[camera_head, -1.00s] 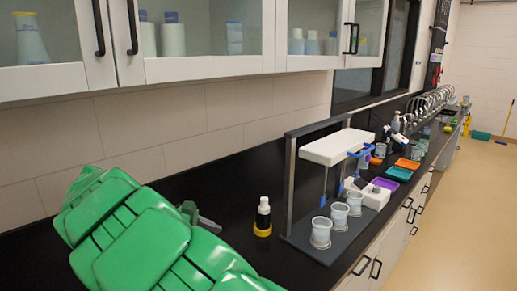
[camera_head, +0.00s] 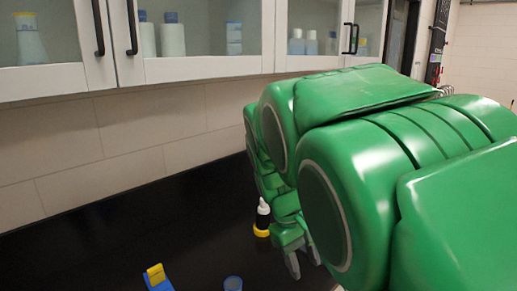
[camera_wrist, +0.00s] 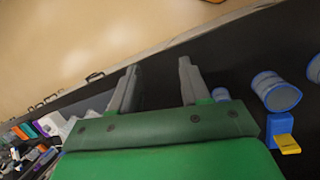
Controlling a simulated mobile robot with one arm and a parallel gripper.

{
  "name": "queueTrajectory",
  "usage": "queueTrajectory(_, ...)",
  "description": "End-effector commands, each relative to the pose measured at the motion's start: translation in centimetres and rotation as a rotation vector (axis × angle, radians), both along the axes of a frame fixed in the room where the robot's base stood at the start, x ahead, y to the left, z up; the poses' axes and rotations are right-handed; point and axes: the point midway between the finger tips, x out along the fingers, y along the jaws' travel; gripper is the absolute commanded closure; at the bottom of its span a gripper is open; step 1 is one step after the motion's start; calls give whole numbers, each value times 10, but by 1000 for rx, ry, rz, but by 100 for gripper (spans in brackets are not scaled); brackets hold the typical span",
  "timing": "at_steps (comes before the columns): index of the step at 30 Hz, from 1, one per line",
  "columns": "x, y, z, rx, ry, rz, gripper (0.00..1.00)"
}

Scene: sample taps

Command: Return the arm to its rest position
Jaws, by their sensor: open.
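My arm's green links fill the right and middle of the head view. My gripper (camera_head: 304,262) hangs down in front of them, low over the black counter, with its two grey fingers apart. In the wrist view my gripper (camera_wrist: 158,78) shows both fingers spread, with nothing between them.
A blue and yellow object (camera_head: 157,278) and a blue-rimmed jar (camera_head: 233,284) are on the counter at the bottom. The wrist view shows the jar (camera_wrist: 275,92) right of the fingers. White cabinets (camera_head: 190,68) hang above. The counter's left side is clear.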

Motion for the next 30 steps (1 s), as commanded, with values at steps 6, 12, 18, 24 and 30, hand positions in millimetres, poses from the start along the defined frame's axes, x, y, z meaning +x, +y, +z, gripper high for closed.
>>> queueTrajectory(6, -43, -14, 2, 128, -37, -179, 54)
queueTrajectory(12, -87, -24, -3, 200, -44, -307, 54)
queueTrajectory(18, -137, -35, -14, 222, -37, -396, 54)
queueTrajectory(24, -189, -47, -30, 216, -22, -463, 54)
queueTrajectory(30, -224, -53, -43, 208, -11, -507, 54)
